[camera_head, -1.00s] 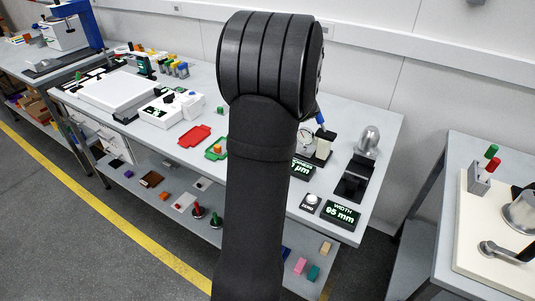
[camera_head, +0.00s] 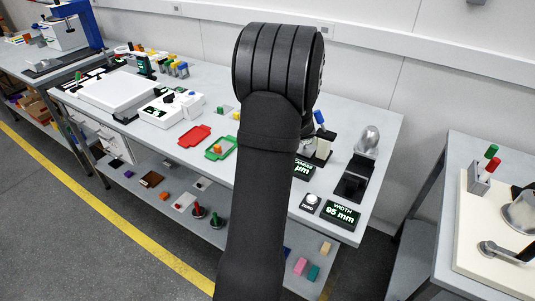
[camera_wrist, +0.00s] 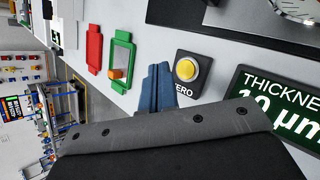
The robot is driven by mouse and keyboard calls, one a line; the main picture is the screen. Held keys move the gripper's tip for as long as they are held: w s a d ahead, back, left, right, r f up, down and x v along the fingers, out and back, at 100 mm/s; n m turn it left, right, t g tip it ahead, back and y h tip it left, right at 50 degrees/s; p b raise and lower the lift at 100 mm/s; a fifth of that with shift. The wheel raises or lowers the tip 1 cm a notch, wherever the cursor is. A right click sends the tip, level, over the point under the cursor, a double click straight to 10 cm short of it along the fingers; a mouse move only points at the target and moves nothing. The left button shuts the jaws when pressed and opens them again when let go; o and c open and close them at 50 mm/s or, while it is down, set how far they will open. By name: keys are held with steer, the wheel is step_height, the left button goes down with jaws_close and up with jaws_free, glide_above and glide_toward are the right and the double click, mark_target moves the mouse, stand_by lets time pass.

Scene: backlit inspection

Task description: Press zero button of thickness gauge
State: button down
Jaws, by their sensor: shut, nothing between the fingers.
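The zero button (camera_wrist: 186,69) is a round yellow cap with a pale ring on a dark box marked with partly covered letters reading "ERO", in the wrist view. The thickness gauge's display (camera_wrist: 284,108) shows green-white digits to its right; part of it also shows in the head view (camera_head: 303,170). A piece of the gauge's dial (camera_wrist: 297,8) is at the top right of the wrist view. My gripper (camera_wrist: 158,70) shows blue fingers, shut and empty, just left of the button box in the picture. In the head view my arm hides the gripper and this button.
Red (camera_head: 195,136) and green (camera_head: 221,148) trays lie left of my arm. A width display (camera_head: 341,214) with its own zero button (camera_head: 311,201) sits near the table's front edge. A dark stand with a silver dome (camera_head: 368,140) is at the right.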

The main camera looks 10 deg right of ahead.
steer(key=shift+f, duration=1.25)
steer(key=shift+f, duration=0.15)
stand_by(1.0)
steer(key=shift+f, duration=0.3)
steer(key=shift+f, duration=0.4)
stand_by(0.7)
steer(key=shift+r, duration=0.85)
steer(key=shift+r, duration=2.5)
